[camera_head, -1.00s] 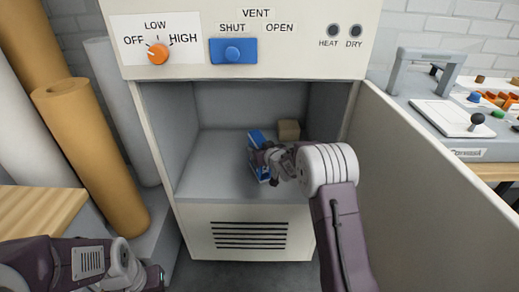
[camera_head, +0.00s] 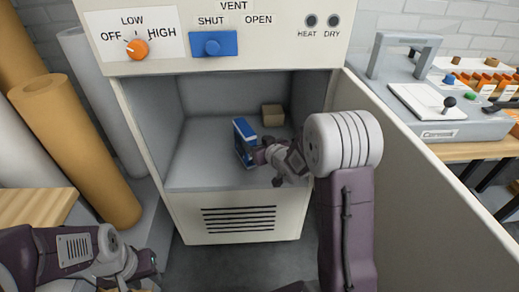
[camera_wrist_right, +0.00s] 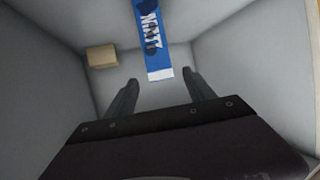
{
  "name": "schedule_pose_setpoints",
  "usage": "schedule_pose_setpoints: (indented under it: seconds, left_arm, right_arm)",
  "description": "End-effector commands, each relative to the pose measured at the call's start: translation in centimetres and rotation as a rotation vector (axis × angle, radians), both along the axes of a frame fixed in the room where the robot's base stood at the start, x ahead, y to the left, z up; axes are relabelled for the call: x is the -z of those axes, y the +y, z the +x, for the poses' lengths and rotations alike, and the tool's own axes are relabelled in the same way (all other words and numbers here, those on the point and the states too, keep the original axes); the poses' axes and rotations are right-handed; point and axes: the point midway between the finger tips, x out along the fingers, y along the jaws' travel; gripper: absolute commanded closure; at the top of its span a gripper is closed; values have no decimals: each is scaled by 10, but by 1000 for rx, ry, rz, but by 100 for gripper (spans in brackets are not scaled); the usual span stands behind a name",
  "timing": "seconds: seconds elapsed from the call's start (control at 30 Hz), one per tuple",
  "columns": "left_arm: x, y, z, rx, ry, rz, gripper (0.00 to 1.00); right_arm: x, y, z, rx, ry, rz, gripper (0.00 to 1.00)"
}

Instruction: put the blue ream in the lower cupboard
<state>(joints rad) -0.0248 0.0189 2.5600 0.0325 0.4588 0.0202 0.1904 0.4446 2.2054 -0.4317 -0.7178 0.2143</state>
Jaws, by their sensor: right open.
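The blue ream (camera_head: 243,142) stands on edge on the floor of the open lower cupboard (camera_head: 196,170). In the right wrist view the ream (camera_wrist_right: 151,35) has white lettering and a white end strip facing me. My right gripper (camera_head: 266,168) is inside the cupboard mouth, just in front of and to the right of the ream. In its wrist view the two fingers (camera_wrist_right: 160,80) are spread with nothing held, and the ream's near end lies just beyond the tips. My left gripper (camera_head: 148,272) is low at the left, outside the cupboard; its fingers are unclear.
A small brown box (camera_head: 272,115) sits at the cupboard's back right. The cupboard door (camera_head: 410,190) stands open at the right. The control panel (camera_head: 215,35) is above. Paper rolls (camera_head: 80,150) and a wooden surface (camera_head: 35,207) are at the left.

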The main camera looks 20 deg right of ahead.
Motion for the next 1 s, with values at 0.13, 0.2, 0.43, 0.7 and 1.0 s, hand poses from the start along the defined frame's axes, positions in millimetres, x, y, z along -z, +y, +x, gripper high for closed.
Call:
schedule_pose_setpoints:
  seconds: [0.13,0.2,0.43,0.7,1.0]
  left_arm:
    - [0,0,0,0,0,0,64]
    - [0,0,0,0,0,0,64]
    - [0,0,0,0,0,0,64]
    - [0,0,0,0,0,0,64]
    - [-9,0,0,0,0,0,64]
  right_arm:
    - [3,0,-3,7,21,-4,37]
    - [16,1,-21,35,115,-20,37]
    - [85,19,-191,130,756,-54,37]
    - [96,42,-294,111,1078,-29,37]
    - [87,41,-293,112,1077,-29,37]
